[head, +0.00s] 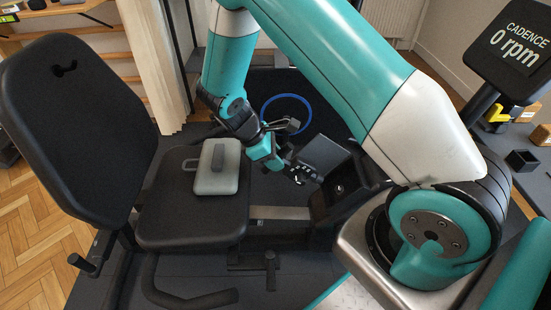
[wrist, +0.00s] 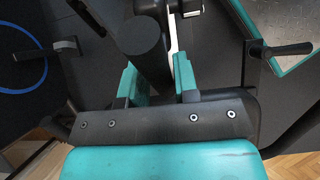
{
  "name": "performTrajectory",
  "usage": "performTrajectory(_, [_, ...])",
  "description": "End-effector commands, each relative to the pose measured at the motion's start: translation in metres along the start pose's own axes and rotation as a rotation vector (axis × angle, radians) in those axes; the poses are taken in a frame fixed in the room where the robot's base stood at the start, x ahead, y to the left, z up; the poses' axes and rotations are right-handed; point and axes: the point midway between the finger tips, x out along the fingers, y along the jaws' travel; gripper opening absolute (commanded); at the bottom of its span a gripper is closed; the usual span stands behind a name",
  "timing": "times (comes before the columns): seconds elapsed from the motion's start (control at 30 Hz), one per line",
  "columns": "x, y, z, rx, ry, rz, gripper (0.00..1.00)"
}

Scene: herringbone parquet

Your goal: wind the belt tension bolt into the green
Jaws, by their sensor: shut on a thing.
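My gripper (head: 303,174) is at the dark housing (head: 338,190) in front of the bike's seat. In the wrist view its two teal finger pads (wrist: 156,82) stand apart, on either side of a dark round-ended part (wrist: 146,42). The gripper is shut on this part, though its exact contact is hard to make out. I cannot tell whether the part is the tension bolt or a tool. No green mark can be made out on the housing.
The black seat (head: 180,220) carries a grey-green case (head: 217,166). The backrest (head: 85,120) rises at the left. A blue ring (head: 287,98) lies on the dark mat behind my gripper. The display (head: 512,45) reads cadence 0 rpm. Parquet (head: 35,245) shows at the lower left.

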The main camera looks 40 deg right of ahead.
Motion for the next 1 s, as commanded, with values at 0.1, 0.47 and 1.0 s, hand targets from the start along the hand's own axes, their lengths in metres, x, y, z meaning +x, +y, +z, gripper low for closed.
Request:
performTrajectory(0.1, [-0.003, 0.000, 0.000, -0.001, -0.001, 0.000, 0.00])
performTrajectory(0.47, [0.032, 0.000, 0.011, 0.000, -0.002, -0.001, 0.00])
performTrajectory(1.0, [0.053, 0.000, 0.021, -0.001, 0.000, 0.001, 0.00])
